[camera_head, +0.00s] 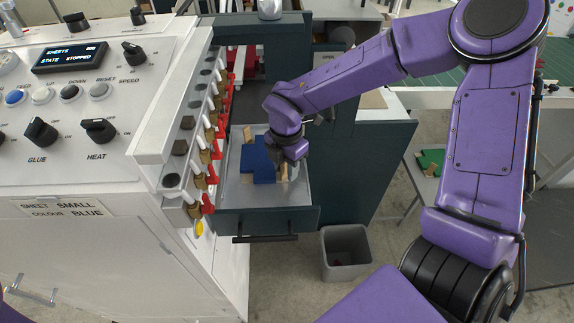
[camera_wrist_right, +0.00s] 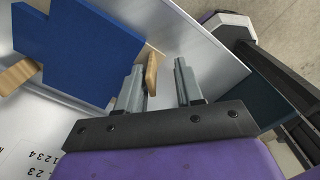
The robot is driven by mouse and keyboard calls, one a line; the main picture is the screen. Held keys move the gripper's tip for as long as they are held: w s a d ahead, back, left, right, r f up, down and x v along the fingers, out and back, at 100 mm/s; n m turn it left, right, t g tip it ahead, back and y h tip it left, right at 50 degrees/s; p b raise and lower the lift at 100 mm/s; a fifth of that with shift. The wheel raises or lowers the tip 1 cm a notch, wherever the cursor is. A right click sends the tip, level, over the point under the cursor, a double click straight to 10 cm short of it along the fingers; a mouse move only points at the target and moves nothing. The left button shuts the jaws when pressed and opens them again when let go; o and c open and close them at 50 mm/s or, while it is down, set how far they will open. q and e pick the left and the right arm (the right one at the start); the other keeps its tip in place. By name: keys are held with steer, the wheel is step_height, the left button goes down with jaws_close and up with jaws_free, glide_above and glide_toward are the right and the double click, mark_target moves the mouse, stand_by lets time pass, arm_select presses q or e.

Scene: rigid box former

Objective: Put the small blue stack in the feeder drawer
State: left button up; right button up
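The feeder drawer (camera_head: 228,222) is pulled open beside the white machine, with a grey metal inside and a dark front. The small blue stack (camera_head: 258,163) lies flat inside it, between light wooden pieces; it also fills the upper left of the right wrist view (camera_wrist_right: 75,45). My right gripper (camera_head: 291,158) is low over the drawer's right part, beside the stack. In the wrist view its two fingers (camera_wrist_right: 158,84) are apart, with no blue between them; a wooden peg (camera_wrist_right: 152,73) shows near the left finger. My left gripper is out of view.
The machine panel (camera_head: 85,100) reads sheets, state stopped; its label (camera_head: 62,208) reads small, blue. A row of red-tagged levers (camera_head: 205,180) borders the drawer's left side. A grey bin (camera_head: 346,252) stands on the floor in front. A green stack (camera_head: 430,162) lies at right.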

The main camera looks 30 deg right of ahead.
steer(key=shift+w+r, duration=0.1)
steer(key=shift+w, duration=0.2)
step_height(320, 180, up, 12)
steer(key=b, duration=0.1)
steer(key=shift+s, duration=0.25)
